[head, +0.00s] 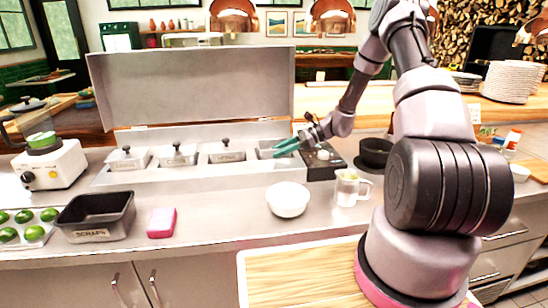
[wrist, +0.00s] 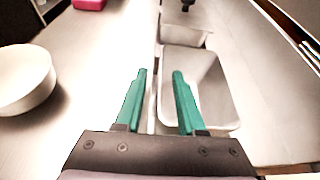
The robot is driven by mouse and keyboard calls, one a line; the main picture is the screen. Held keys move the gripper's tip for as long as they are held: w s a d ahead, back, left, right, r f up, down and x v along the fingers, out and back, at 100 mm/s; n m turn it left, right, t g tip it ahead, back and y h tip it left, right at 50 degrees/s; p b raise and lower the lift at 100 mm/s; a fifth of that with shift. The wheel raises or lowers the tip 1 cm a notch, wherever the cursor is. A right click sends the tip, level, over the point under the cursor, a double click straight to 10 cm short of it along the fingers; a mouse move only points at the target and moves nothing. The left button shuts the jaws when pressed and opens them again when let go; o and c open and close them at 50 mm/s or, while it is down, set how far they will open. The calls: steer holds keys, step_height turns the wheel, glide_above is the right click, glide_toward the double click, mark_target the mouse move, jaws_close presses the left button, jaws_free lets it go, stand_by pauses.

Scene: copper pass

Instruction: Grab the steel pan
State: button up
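An open, lidless steel pan (head: 268,153) sits at the right end of the steel rail, after the lidded pans. It looks empty in the wrist view (wrist: 210,88). My gripper (head: 283,148) has teal fingers and reaches in from the right over this pan. In the wrist view the gripper (wrist: 159,73) is open with nothing between its fingers. Its fingers appear on either side of the pan's near-left rim, the right one over the pan's opening. I cannot tell whether they touch the rim or how high they are.
Lidded pans (head: 178,155) stand left of the open pan, below a raised steel cover (head: 195,85). A white bowl (head: 288,200), a clear jug (head: 350,188), a pink sponge (head: 161,222) and a dark scraps bin (head: 97,213) stand in front. A black pot (head: 375,152) is to the right.

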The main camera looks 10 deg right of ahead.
steer(key=shift+c, duration=0.3)
jaws_close()
stand_by(1.1)
